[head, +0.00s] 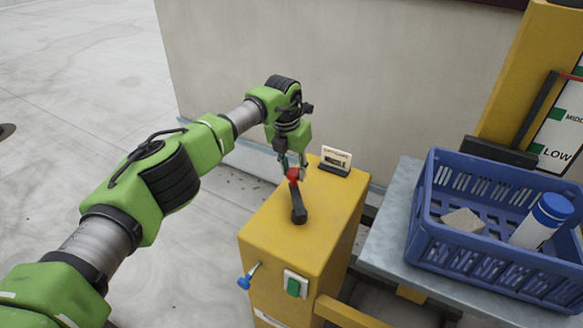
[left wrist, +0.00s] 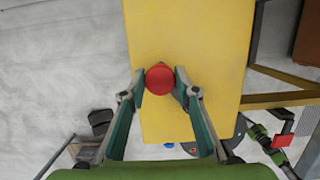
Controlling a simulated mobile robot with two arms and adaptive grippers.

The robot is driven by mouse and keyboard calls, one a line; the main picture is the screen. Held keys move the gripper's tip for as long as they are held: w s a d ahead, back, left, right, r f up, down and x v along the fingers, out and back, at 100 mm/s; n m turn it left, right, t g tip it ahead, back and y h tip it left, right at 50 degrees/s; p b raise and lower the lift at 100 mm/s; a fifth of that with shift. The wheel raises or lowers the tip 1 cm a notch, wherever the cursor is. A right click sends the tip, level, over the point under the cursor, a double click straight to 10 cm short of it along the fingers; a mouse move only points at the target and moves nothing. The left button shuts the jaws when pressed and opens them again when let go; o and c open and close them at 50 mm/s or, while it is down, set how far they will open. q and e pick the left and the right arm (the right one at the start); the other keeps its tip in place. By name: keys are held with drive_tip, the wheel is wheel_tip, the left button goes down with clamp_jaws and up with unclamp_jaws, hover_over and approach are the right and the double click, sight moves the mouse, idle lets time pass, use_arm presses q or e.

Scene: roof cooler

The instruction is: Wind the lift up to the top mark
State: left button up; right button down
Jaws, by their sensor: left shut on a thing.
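My left gripper (head: 292,168) is shut on the red knob (left wrist: 160,78) of the crank. In the left wrist view its two fingers (left wrist: 160,88) stand on either side of the knob. The black crank arm (head: 298,205) lies on top of the yellow winch box (head: 270,235), with the knob end pointing away toward the wall. The lift's grey platform (head: 388,235) is at right, beside the yellow mast (head: 510,95). The scale board (head: 562,140) shows LOW and MIDDLE. A red pointer (head: 571,76) crosses it above MIDDLE, close to another green mark cut off by the picture edge.
A blue crate (head: 480,264) on the platform holds a white bottle with a blue cap (head: 542,220) and a pale block (head: 463,221). A small sign (head: 336,159) stands behind the crank. A blue-tipped lever (head: 248,277) and green switch (head: 295,286) are on the box's front.

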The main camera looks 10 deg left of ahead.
use_arm(q)
drive_tip(key=shift+s+a+f+p, duration=0.1)
drive_tip(key=shift+a+f+p, duration=0.1)
drive_tip(key=shift+a+p, duration=0.4)
drive_tip(key=shift+s+a+f, duration=0.2)
drive_tip(key=shift+s+a, duration=0.1)
drive_tip(key=shift+a, duration=0.05)
use_arm(e)
drive_tip(key=shift+f+g, duration=0.25)
drive_tip(key=shift+g, duration=0.05)
use_arm(q)
drive_tip(key=shift+s+a+p, duration=0.1)
drive_tip(key=shift+a+p, duration=0.05)
drive_tip(key=shift+p, duration=0.25)
drive_tip(key=o, duration=1.2)
use_arm(e)
drive_tip(key=shift+w+r, duration=0.1)
drive_tip(key=shift+r, duration=0.05)
use_arm(q)
drive_tip(key=shift+d+r, duration=0.2)
drive_tip(key=shift+d, duration=0.15)
